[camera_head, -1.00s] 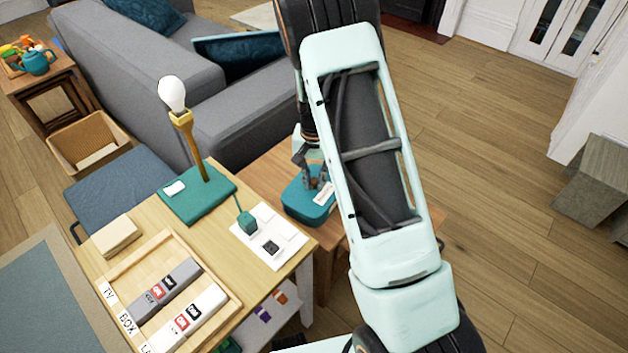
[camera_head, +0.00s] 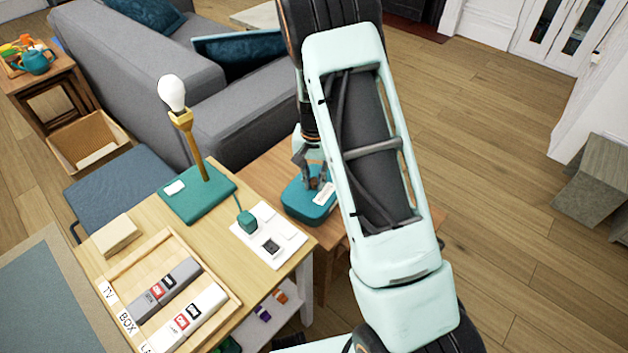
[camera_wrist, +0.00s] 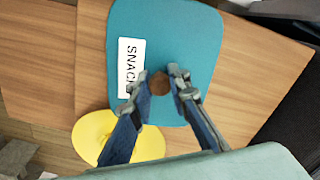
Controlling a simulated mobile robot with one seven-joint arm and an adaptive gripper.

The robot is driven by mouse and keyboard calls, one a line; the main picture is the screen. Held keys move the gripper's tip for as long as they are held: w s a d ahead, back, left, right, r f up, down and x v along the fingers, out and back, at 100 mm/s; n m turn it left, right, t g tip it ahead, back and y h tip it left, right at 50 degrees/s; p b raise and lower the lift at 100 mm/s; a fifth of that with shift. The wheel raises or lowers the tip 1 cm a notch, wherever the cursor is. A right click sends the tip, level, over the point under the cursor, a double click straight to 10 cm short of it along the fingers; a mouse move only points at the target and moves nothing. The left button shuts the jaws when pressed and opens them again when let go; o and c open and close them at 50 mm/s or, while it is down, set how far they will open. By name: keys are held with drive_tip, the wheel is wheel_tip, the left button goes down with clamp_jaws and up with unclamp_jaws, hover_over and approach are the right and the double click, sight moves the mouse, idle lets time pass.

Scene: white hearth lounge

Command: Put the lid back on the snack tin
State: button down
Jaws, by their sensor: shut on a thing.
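The teal snack tin lid (camera_wrist: 195,40) has rounded corners, a white label reading "SNACK" and a round brown knob (camera_wrist: 160,83). My gripper (camera_wrist: 161,80) is shut on the knob, one finger on each side, above the lid. In the head view, my gripper (camera_head: 317,178) points down at the teal snack tin (camera_head: 305,211) on a low wooden table. My arm hides part of it. The lid lies over the tin, but I cannot tell if it is fully seated.
The low wooden table (camera_head: 270,165) stands beside a grey sofa (camera_head: 245,120). A nearer table (camera_head: 150,222) holds a lamp (camera_head: 190,150) and a wooden tray (camera_head: 228,290) with remotes. A yellow round thing (camera_wrist: 92,135) shows beside the teal lid.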

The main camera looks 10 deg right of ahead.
idle(0.4)
drive_tip(key=c, duration=1.3)
unclamp_jaws()
drive_tip(key=shift+o, duration=0.2)
drive_tip(key=shift+r+p, duration=2.5)
drive_tip(key=shift+r, duration=1.05)
drive_tip(key=shift+c, duration=0.3)
clamp_jaws()
